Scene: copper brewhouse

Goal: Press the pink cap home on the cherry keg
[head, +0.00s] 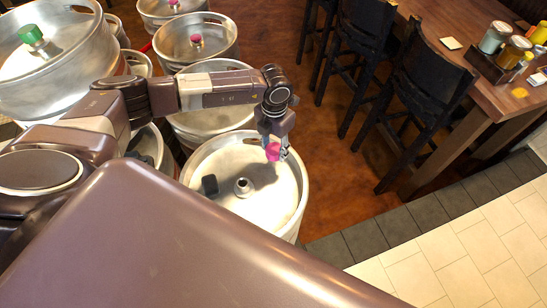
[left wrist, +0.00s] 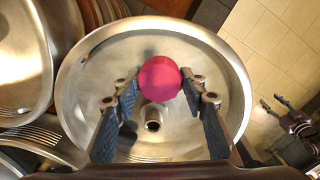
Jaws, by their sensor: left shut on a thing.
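The pink cap (head: 272,152) is held between the fingertips of my left gripper (head: 275,143), above the keg (head: 271,208) nearest my body. I take this for the cherry keg; no label shows. Its bare metal neck (head: 243,187) stands at the top's middle, below and left of the cap. In the left wrist view the cap (left wrist: 160,78) is clamped by both fingers, and the neck (left wrist: 153,117) shows just below it in the picture, uncovered. The cap is apart from the neck. My right gripper (left wrist: 272,101) shows small at the right of the left wrist view, its fingers apart.
Other kegs with pink caps (head: 196,40) and a green cap (head: 31,35) stand behind and left. Chairs (head: 425,85) and a wooden table (head: 490,80) are at right. Tiled floor lies clear at lower right.

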